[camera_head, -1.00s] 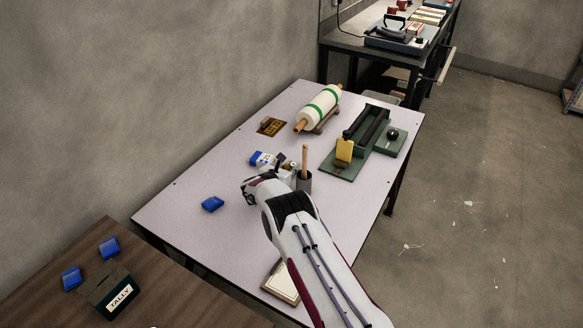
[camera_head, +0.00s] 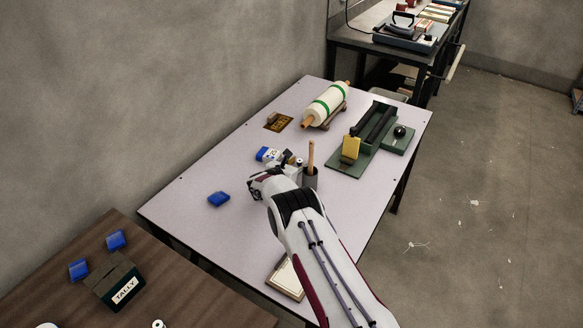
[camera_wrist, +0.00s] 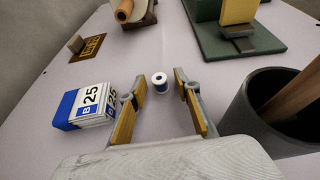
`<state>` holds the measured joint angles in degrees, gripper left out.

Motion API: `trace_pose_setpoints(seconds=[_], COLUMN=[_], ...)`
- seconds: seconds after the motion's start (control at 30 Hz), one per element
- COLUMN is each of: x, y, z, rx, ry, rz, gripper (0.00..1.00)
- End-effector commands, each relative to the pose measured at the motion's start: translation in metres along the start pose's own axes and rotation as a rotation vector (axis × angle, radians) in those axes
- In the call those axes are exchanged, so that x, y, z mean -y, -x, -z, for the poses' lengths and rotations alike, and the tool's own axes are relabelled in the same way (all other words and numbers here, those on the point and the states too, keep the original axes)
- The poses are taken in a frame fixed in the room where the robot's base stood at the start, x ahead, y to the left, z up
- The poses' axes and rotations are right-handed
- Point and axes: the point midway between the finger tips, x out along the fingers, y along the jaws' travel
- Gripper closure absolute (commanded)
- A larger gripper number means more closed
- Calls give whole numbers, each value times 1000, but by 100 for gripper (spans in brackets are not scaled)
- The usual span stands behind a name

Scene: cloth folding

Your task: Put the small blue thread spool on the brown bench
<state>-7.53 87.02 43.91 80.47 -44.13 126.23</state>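The small blue thread spool (camera_wrist: 159,83), white-ended with a blue band, stands upright on the pale table in the wrist view. It is just beyond and between the two fingertips of my gripper (camera_wrist: 162,88). The fingers are apart, with clear space on both sides of the spool. In the head view, my gripper (camera_head: 288,163) is low over the table between a blue-and-white box and a dark cup; I cannot clearly make out the spool there. The brown bench (camera_head: 190,290) is at lower left in the head view.
The blue-and-white box (camera_wrist: 85,108) is close left of my fingers; the dark cup (camera_wrist: 262,110) is close right. The bench holds blue packets (camera_head: 116,239) and a TALLY box (camera_head: 118,282). The bench's middle has free room.

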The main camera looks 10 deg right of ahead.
Motion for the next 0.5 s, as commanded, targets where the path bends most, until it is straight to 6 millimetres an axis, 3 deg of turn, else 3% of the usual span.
trace_pose_setpoints(seconds=[0.5], x=[-1], y=[22], z=[-2], rx=[0], ry=[1], rz=[0], gripper=[68])
